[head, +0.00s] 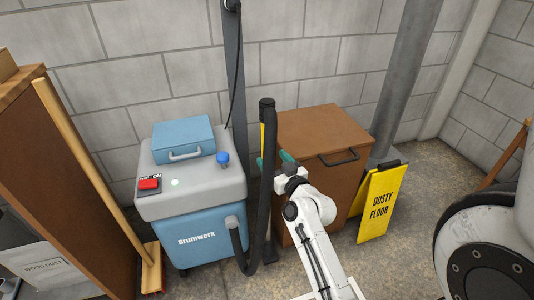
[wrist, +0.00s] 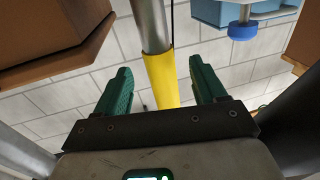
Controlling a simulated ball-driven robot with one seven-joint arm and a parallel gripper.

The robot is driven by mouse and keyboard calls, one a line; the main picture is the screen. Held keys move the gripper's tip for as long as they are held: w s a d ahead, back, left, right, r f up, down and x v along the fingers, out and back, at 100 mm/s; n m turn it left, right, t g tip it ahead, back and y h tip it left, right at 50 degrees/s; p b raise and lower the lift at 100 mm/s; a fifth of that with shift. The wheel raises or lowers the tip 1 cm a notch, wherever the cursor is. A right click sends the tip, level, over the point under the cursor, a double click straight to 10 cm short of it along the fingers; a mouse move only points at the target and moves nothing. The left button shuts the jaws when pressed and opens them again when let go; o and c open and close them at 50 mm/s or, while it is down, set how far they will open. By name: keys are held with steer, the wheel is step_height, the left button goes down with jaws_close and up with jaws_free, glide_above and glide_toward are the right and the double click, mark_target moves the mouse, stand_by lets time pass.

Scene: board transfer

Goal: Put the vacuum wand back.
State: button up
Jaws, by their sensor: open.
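The vacuum wand is a grey tube (wrist: 150,25) with a yellow sleeve (wrist: 162,80) in the wrist view. In the head view only a sliver of yellow (head: 263,137) shows; the upright black hose (head: 268,190) hides the rest. My gripper (head: 273,161) is open, its green fingertips level with the wand's upper part. In the wrist view my gripper (wrist: 160,72) has one finger on each side of the yellow sleeve, with gaps on both sides. The blue and grey Brumwerk vacuum (head: 190,205) stands to the left, with the hose joined to its front.
A brown cabinet (head: 325,140) stands just right of my gripper. A yellow "Dusty Floor" sign (head: 379,203) and a grey pillar (head: 405,75) are farther right. A broom (head: 95,165) leans at the left. A grey strip (head: 232,60) runs up the block wall.

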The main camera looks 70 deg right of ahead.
steer(key=v, duration=0.6)
steer(key=w+a+f+n+g+y, duration=0.1)
steer(key=w+a+f+n+y, duration=0.15)
steer(key=a, duration=0.35)
steer(key=w+a+f+n+g+y, duration=0.1)
steer(key=a+f+y, duration=0.3)
steer(key=a, duration=0.2)
steer(key=w+a+f+n+g+y, duration=0.1)
steer(key=a+f+n+y, duration=0.1)
steer(key=a+f+y, duration=0.3)
steer(key=s+a+f+n+g, duration=0.2)
steer(key=s+a+g, duration=0.8)
steer(key=s, duration=0.3)
steer(key=shift+a, duration=0.55)
